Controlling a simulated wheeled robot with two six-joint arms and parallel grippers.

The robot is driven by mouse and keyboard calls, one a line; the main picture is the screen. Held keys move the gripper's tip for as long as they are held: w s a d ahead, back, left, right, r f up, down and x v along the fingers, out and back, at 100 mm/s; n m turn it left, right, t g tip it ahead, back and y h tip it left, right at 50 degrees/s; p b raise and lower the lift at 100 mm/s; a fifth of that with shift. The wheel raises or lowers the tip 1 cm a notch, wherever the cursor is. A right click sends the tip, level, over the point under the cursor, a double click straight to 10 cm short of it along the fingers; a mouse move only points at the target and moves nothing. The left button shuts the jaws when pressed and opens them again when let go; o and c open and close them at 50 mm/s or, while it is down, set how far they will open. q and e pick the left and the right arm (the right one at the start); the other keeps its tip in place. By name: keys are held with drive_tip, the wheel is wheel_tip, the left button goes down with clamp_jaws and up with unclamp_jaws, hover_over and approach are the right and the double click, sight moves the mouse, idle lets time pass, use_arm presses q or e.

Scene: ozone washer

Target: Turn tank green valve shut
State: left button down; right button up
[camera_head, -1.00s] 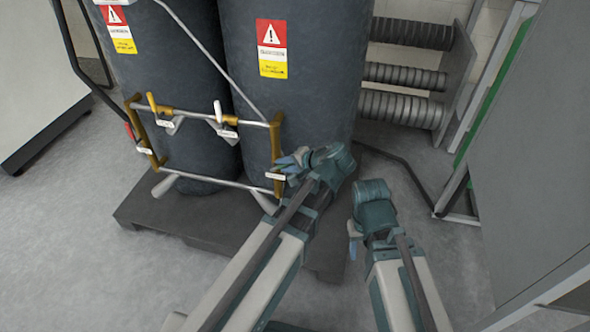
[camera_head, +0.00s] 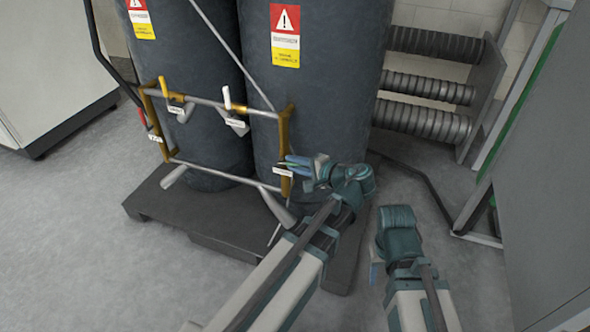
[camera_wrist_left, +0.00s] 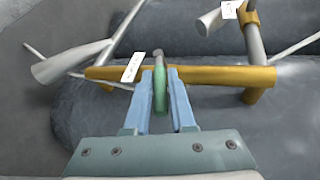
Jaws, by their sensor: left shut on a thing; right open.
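The tank green valve handle (camera_wrist_left: 161,92) sits between the two blue fingers of my left gripper (camera_wrist_left: 160,86) in the left wrist view. The fingers are shut on it. The handle joins a yellow pipe (camera_wrist_left: 218,76) beside a white tag (camera_wrist_left: 132,67). The handle is small and mostly hidden by the fingers in that view. My right gripper (camera_head: 376,268) hangs lower right, open, apart from the pipes.
Two dark tanks (camera_head: 318,110) stand on a dark pallet (camera_head: 165,213) behind the pipe frame (camera_head: 205,102), which carries other valve handles. Ribbed rollers (camera_head: 425,86) are behind at right. A grey cabinet (camera_head: 545,170) stands close on the right. The floor at left is clear.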

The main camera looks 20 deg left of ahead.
use_arm(q)
drive_tip(key=f+y+b, duration=0.1)
drive_tip(key=y+b, duration=0.1)
drive_tip(key=b, duration=0.2)
drive_tip(key=shift+d+f+m+b, duration=0.1)
drive_tip(key=shift+f+m+b, duration=0.3)
drive_tip(key=shift+t+y+b, duration=0.4)
drive_tip(key=shift+y+b, duration=0.2)
drive_tip(key=shift+b, duration=0.35)
drive_tip(key=shift+r, duration=0.1)
drive_tip(key=c, duration=0.8)
unclamp_jaws()
drive_tip(key=shift+o, duration=0.2)
drive_tip(key=shift+d, duration=0.15)
